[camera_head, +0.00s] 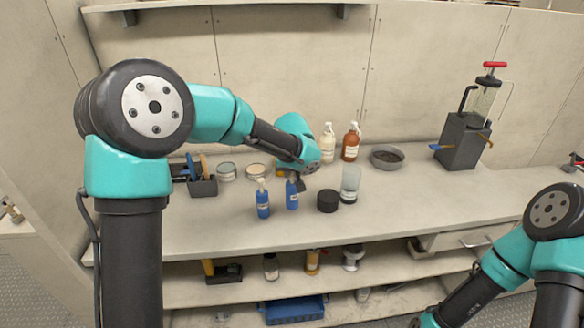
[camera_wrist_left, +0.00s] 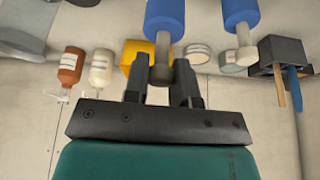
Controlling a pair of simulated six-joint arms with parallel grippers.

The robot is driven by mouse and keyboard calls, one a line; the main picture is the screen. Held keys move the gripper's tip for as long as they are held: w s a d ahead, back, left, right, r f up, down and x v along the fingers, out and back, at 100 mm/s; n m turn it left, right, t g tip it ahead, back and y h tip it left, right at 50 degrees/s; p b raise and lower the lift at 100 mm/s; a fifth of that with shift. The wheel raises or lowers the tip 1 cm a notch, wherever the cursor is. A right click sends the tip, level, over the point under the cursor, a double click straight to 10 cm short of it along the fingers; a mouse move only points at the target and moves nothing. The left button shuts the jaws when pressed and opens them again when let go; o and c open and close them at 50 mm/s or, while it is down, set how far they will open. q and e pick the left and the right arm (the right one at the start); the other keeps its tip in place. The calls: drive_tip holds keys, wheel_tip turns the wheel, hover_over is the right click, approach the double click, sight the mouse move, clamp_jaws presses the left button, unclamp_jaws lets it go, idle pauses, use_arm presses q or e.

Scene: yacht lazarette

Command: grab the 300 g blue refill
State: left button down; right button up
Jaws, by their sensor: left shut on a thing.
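Two blue bottles with white tops stand side by side on the counter: the left one (camera_head: 263,203) and the right one (camera_head: 292,200). Their labels are too small to read. My left gripper (camera_head: 299,183) is at the top of the right bottle, its jaws shut on that bottle's neck. In the left wrist view this blue bottle (camera_wrist_left: 165,14) extends from between the fingers (camera_wrist_left: 161,66). The other blue bottle (camera_wrist_left: 240,14) is beside it, apart from the fingers. I cannot tell whether the held bottle touches the counter. My right gripper is out of view.
A black round container (camera_head: 327,201) and a clear jar (camera_head: 350,184) stand right of the held bottle. A white bottle (camera_head: 327,145), brown bottle (camera_head: 350,144) and grey bowl (camera_head: 386,157) are behind.

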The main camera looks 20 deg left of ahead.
use_arm(q)
drive_tip(key=s+d+r, duration=0.1)
drive_tip(key=s+d, duration=0.2)
drive_tip(key=s, duration=0.8)
drive_tip(key=shift+s+d, duration=0.15)
drive_tip(key=shift+s, duration=0.2)
drive_tip(key=shift+r, duration=0.1)
